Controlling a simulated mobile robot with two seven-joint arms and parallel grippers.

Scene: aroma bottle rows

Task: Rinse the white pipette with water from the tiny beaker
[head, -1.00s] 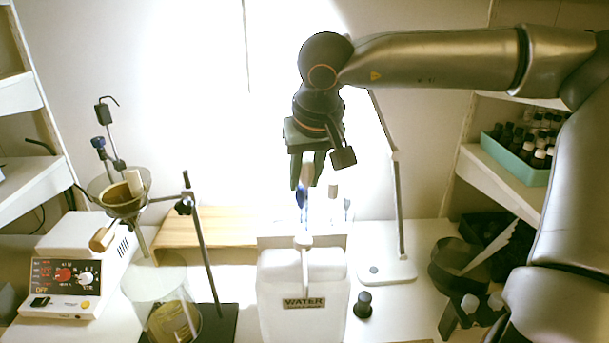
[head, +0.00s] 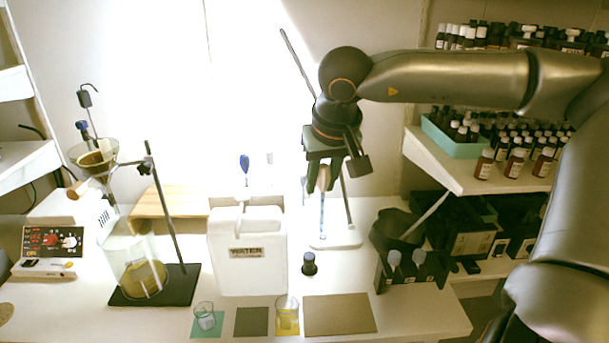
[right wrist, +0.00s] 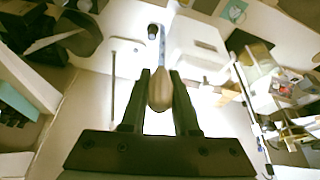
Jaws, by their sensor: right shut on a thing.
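My right gripper (head: 324,188) is shut on a pipette with a pale cream bulb (right wrist: 160,92). Its clear stem (head: 322,220) hangs down, in front of the lamp base and right of the water jug. Two small beakers stand at the front of the table. The left beaker (head: 205,317) is on a green mat and seems to hold a clear or whitish content. The right beaker (head: 287,316) is on a yellow mat and looks yellowish. The gripper is behind and above both, apart from them. My left gripper is not in view.
A white water jug (head: 247,275) stands at centre, with a blue-bulbed pipette (head: 244,164) upright behind it. A black-capped bottle (head: 309,264) is right of it. A black bottle rack (head: 412,272) stands at right. A tan mat (head: 340,314) is bare. A funnel stand (head: 170,225) is at left.

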